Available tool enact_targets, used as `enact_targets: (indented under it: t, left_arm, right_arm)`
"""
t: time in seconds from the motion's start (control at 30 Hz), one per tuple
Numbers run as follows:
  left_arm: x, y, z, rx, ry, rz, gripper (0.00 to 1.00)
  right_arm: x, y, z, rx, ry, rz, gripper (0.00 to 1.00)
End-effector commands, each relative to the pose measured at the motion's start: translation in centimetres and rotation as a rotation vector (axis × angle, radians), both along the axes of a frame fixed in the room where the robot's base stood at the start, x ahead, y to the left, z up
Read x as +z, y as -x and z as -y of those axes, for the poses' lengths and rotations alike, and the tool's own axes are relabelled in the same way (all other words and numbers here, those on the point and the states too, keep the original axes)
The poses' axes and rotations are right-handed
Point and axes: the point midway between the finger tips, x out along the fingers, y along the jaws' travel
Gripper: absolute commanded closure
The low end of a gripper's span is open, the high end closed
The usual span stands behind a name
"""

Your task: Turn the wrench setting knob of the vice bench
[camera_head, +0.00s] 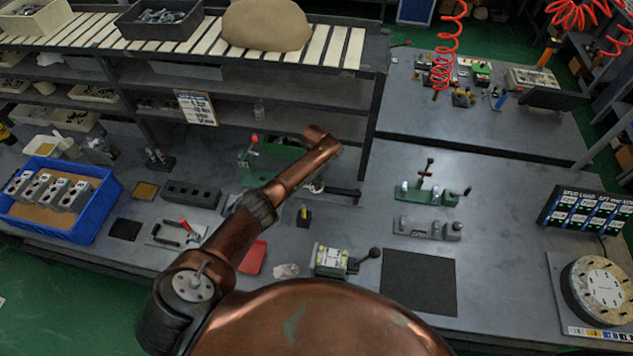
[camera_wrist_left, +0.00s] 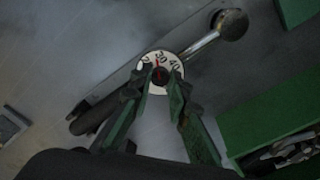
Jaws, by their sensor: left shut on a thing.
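The wrench setting knob (camera_wrist_left: 158,68) is a round pale dial with dark numbers, including 30 and 40, and a red mark, in the left wrist view. A bar (camera_wrist_left: 110,95) and a metal rod with a ball end (camera_wrist_left: 231,24) run out on either side of it. My left gripper (camera_wrist_left: 162,82) has its green fingertips at the two sides of the dial's centre, shut on the knob. In the head view my left gripper (camera_head: 317,186) is mostly hidden behind my copper-coloured arm, and the knob cannot be made out there. My right gripper is not in view.
A green vice-like block (camera_head: 428,194) and a grey block (camera_head: 428,229) stand to the right. A boxy device with a ball lever (camera_head: 333,261) stands in front. A blue crate (camera_head: 95,226) is at the left.

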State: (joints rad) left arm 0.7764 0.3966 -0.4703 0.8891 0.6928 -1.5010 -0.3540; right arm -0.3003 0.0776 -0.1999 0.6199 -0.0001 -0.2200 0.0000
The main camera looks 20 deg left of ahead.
Motion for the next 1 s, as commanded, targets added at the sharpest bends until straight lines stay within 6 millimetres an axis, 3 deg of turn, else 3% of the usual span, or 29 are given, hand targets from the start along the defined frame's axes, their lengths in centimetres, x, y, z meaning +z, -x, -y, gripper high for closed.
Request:
enact_targets:
  t: [1.0]
  left_arm:
    - [0.07,-0.14,0.05,-0.933,0.0,0.002,1.0]
  right_arm:
    - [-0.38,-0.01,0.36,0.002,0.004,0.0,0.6]
